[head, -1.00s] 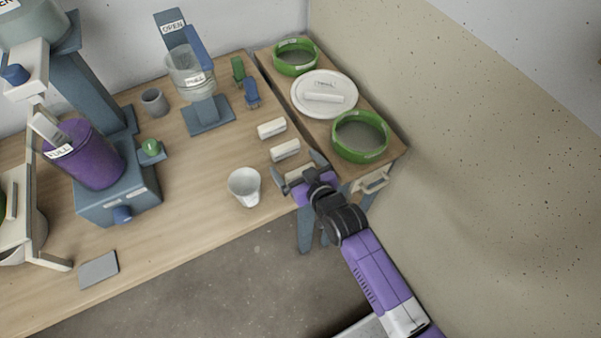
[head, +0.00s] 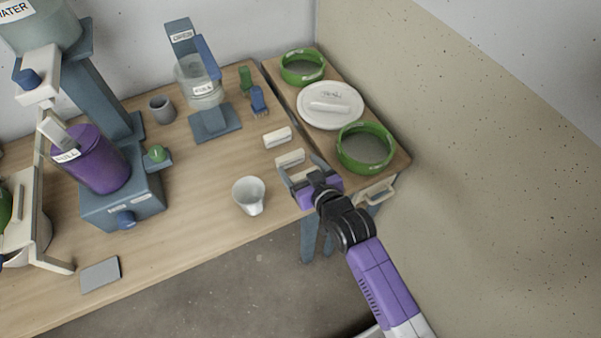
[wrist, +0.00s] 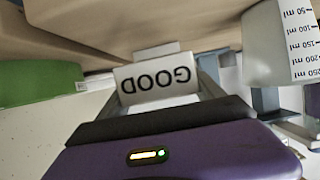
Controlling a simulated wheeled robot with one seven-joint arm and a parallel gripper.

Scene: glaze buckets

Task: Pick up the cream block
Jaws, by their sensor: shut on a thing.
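My gripper (head: 300,171) is at the front right of the wooden table, shut on a cream block (wrist: 158,86). In the wrist view this block sits between the fingers, with the word GOOD upside down on its near face. The edge of another block (wrist: 158,50) shows behind the held one in the wrist view. I cannot tell whether the held block touches the table.
A white cup (head: 249,195) stands left of my gripper; a graduated one (wrist: 282,45) shows at right in the wrist view. Green rings (head: 365,148) and a white lid (head: 331,105) lie to the right, near the wall. A purple bucket (head: 98,160) stands at left.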

